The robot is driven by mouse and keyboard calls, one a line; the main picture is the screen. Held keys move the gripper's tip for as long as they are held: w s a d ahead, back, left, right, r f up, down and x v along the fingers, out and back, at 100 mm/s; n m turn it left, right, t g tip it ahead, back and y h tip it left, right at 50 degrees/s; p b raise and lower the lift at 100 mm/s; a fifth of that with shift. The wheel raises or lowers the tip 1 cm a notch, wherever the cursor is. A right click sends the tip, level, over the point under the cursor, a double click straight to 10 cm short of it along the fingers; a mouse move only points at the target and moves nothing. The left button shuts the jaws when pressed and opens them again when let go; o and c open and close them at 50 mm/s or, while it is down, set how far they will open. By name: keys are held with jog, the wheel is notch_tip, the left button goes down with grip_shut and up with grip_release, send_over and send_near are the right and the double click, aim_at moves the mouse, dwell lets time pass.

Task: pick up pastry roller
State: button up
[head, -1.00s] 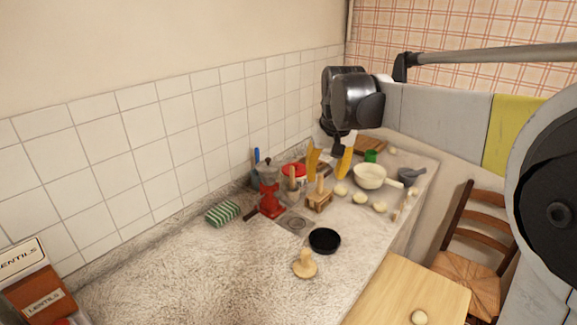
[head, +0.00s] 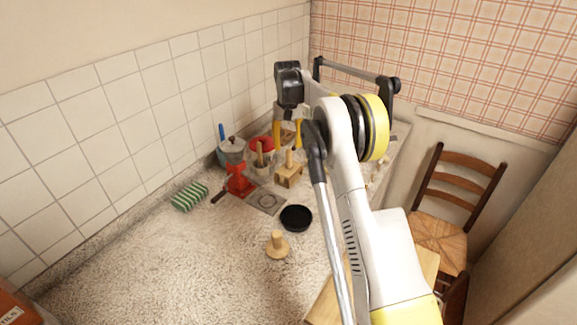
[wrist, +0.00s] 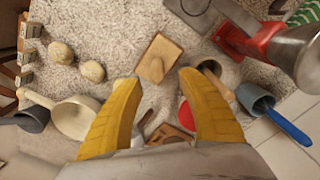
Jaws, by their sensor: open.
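My gripper (head: 288,143) is open and empty, with its yellow fingers pointing down over the crowded far part of the counter. In the wrist view the gripper (wrist: 158,78) has a wooden block with a handle (wrist: 157,60) just beyond and between its fingertips, not gripped. The same block stands with its handle upright in the head view (head: 288,176). A round-based wooden piece with a knob (head: 277,246) stands nearer on the counter. I cannot tell for sure which wooden piece is the pastry roller.
A red grinder (head: 238,181), a blue-handled pot (head: 231,150) and a black bowl (head: 296,218) stand close by. A green striped sponge (head: 190,197) lies by the tiled wall. Dough balls (wrist: 92,71) and a cream pan (wrist: 76,119) show in the wrist view. The near counter is clear.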

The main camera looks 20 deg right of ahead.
aim_at(289, 161)
jog(key=f, duration=0.2)
jog(key=f+b, duration=0.1)
jog(key=f, duration=0.2)
jog(key=f+b, duration=0.1)
jog(key=f, duration=0.1)
jog(key=shift+s+d+f, duration=0.15)
jog(key=shift+s, duration=0.1)
grip_shut()
